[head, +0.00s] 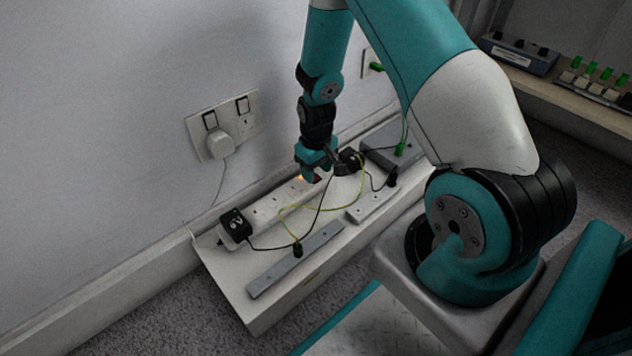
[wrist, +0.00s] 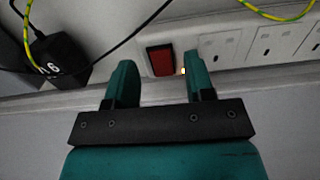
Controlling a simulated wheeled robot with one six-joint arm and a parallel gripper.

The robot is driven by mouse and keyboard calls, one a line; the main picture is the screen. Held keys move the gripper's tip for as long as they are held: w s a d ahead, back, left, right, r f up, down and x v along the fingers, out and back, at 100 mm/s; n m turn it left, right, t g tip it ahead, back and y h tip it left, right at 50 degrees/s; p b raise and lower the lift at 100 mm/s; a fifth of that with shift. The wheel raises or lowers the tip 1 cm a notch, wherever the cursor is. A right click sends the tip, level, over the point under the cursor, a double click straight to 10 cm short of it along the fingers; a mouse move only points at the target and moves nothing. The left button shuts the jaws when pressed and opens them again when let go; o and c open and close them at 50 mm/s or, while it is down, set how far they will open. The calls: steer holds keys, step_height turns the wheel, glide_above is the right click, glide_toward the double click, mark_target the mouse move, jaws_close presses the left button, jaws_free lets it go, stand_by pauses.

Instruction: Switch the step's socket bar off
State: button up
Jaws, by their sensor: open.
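The step's white socket bar (head: 265,211) lies along the wall side of the step (head: 222,273). In the wrist view the bar (wrist: 226,46) runs to the right, with a red rocker switch (wrist: 160,61) near its left end. A small lit amber lamp shows beside the switch. My gripper (head: 314,172) is over the far end of the bar. In the wrist view its open fingers (wrist: 159,66) appear on either side of the switch, with nothing between them. I cannot tell whether they touch the bar or which way the rocker is tilted.
A black adapter (head: 236,226) sits at the bar's near end, and another (wrist: 60,58) is left of the switch in the wrist view. Black and yellow-green cables (head: 323,208) loop over the step. A wall socket (head: 222,123) holds a white plug. A grey strip (head: 296,259) lies in front.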

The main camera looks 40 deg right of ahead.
steer(key=shift+f, duration=0.8)
jaws_close()
steer(key=shift+w+r+g+p, duration=0.15)
steer(key=shift+r+g+p, duration=0.35)
steer(key=shift+p, duration=0.75)
steer(key=shift+w+f+g+p, duration=0.15)
steer(key=shift+g+p, duration=0.55)
steer(key=shift+p, duration=0.25)
steer(key=shift+f+g, duration=0.2)
steer(key=shift+g, duration=0.1)
